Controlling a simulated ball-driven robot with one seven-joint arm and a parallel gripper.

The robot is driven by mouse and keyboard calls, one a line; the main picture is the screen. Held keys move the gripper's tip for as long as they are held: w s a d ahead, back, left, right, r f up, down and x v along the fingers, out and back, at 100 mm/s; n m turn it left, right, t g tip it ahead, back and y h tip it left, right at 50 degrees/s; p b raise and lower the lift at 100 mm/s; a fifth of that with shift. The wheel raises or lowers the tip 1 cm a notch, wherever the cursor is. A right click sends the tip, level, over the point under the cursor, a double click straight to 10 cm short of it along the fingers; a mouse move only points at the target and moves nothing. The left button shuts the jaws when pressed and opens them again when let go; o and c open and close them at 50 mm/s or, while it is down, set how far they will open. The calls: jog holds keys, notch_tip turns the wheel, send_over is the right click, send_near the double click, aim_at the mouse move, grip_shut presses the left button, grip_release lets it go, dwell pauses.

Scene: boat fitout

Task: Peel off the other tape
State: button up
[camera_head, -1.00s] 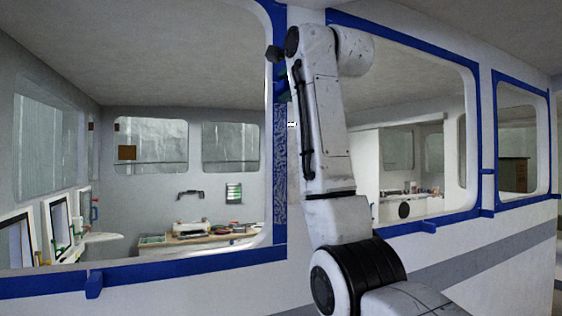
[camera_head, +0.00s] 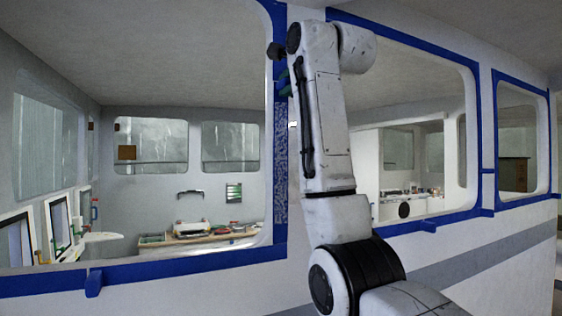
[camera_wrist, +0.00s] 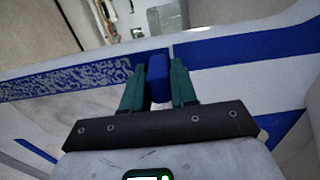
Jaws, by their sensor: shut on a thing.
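Blue tape borders the window openings of the white cabin wall. On the post left of my arm, a vertical tape strip (camera_head: 281,165) has a mottled blue-and-white surface; this strip also shows in the wrist view (camera_wrist: 75,80). My gripper (camera_wrist: 159,88) has green fingers, shut on a blue tape tab (camera_wrist: 158,72) at the strip's end. Plain blue tape (camera_wrist: 250,43) lies to the right of the tab, beyond a thin pale line. In the head view my gripper (camera_head: 283,82) is small and partly hidden by my arm.
Blue tape with a hanging tab (camera_head: 94,284) runs under the left window. More tape frames the right window (camera_head: 488,130). Inside the cabin, a workbench (camera_head: 200,239) holds several tools, and framed panels (camera_head: 58,225) lean at the left. My arm hides part of the wall.

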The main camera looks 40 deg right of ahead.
jog(key=b+v, duration=0.4)
jog(key=v, duration=0.6)
jog(key=shift+s+b, duration=0.25)
jog(key=shift+b, duration=0.1)
dwell(0.4)
jog(key=shift+r, duration=0.1)
